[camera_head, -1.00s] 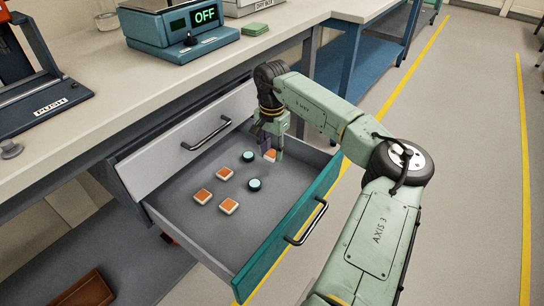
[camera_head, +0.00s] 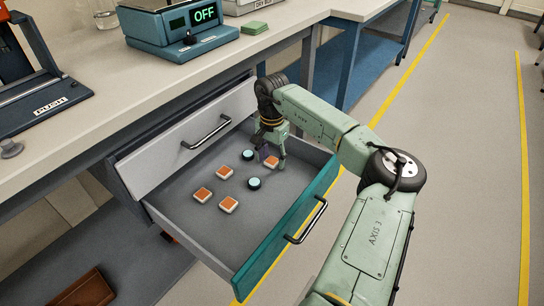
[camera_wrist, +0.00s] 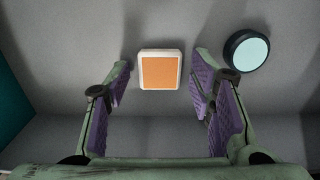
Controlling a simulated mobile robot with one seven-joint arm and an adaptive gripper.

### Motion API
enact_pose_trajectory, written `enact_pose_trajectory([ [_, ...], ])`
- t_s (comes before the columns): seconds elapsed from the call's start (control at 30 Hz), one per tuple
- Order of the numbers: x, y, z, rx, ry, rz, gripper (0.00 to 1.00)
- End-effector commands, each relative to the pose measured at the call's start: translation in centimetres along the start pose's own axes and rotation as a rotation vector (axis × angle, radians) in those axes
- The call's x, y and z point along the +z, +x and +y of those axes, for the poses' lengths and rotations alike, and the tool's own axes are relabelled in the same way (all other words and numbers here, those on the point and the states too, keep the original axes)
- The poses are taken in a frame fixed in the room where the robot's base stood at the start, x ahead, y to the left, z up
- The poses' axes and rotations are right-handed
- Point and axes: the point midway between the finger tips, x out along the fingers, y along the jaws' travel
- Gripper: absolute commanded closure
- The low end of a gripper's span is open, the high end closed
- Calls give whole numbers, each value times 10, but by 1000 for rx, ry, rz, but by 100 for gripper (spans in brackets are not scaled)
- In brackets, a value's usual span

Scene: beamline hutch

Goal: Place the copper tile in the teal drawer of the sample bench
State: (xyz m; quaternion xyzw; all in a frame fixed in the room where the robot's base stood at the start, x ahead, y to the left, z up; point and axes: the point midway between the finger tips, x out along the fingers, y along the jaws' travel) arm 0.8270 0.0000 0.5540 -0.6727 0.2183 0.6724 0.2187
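The copper tile (camera_head: 272,161), with an orange-copper top and pale sides, lies on the floor of the open teal drawer (camera_head: 281,241), toward its far end. My gripper (camera_head: 272,158) is down inside the drawer over this tile. In the wrist view, the tile (camera_wrist: 160,70) sits between and just beyond the spread purple-padded fingers (camera_wrist: 160,82), with a gap on each side. My gripper is open and holds nothing.
Three similar tiles (camera_head: 203,195) and two round dark pucks with pale teal tops (camera_head: 254,183) lie in the drawer. One puck (camera_wrist: 246,50) is close to the right finger. A shut grey drawer (camera_head: 165,160) and the benchtop (camera_head: 100,101) overhang the drawer's back.

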Motion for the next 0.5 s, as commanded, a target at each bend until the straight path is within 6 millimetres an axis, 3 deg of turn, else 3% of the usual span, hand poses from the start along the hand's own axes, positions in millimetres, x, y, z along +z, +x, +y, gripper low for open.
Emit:
enact_pose_trajectory([
  [0.3, 0, -1, 0, 0, 0, 0, 47],
  [0.5, -1, -22, 0, -1, 0, 4, 47],
])
